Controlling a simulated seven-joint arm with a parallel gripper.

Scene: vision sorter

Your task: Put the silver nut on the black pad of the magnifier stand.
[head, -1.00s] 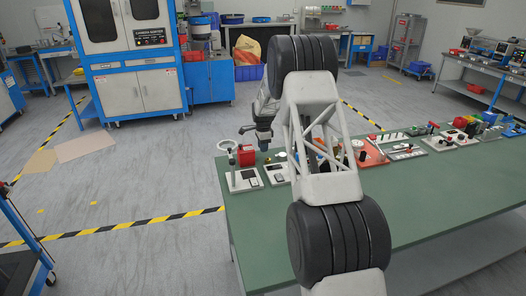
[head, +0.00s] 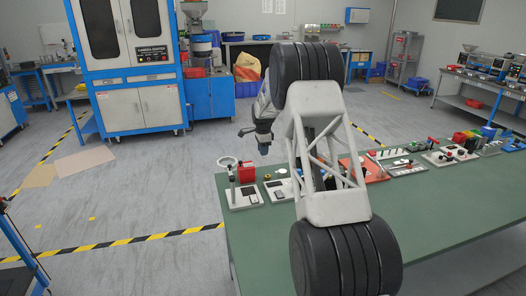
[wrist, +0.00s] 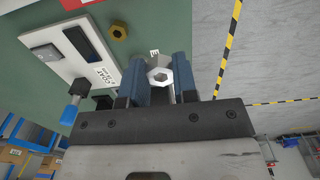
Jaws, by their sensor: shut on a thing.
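In the wrist view my gripper (wrist: 160,82) is shut on the silver nut (wrist: 160,75), which sits between the two blue-grey fingertips with its hole facing the camera. In the head view my gripper (head: 264,148) hangs above and beyond the table's far left end; the nut is too small to make out there. The magnifier stand (head: 236,200) has a white base, a post and a ring at the table's left end.
A red block (head: 245,173) stands behind the stand. Several other fixtures line the table to the right. The near table top (head: 240,245) is clear.

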